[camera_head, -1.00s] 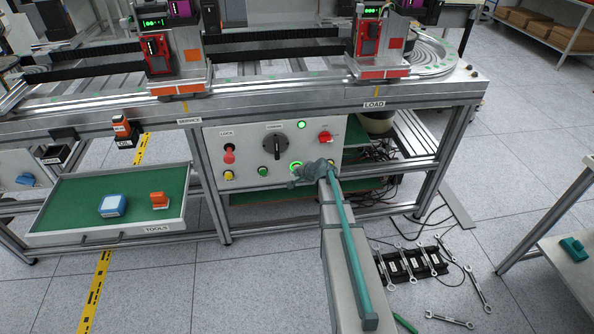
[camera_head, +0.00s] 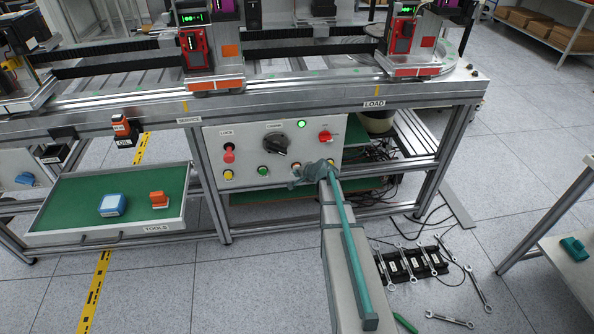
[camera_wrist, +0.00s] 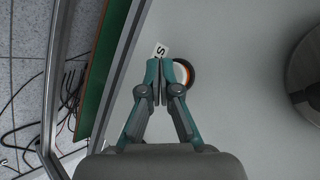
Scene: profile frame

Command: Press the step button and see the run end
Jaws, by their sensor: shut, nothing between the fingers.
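The control panel (camera_head: 215,140) is on the front of the bench. My gripper (camera_head: 297,182) is at the panel's lower middle, its fingers shut and empty. In the wrist view the shut fingertips (camera_wrist: 160,78) are beside a round button (camera_wrist: 187,72) with a dark rim and a white and orange face. The right finger covers part of it; I cannot tell whether they touch. A small label (camera_wrist: 161,49) by the fingertips shows an "S", the rest hidden. A green lamp (camera_head: 301,124) is lit at the panel top.
The panel also has a black rotary knob (camera_head: 276,145), a red mushroom button (camera_head: 229,155), a red switch (camera_head: 325,136), a yellow button (camera_head: 228,174) and a green button (camera_head: 263,170). Orange-fronted carriages (camera_head: 216,84) stand on the line above. A green-lined drawer (camera_head: 70,200) stands open at left.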

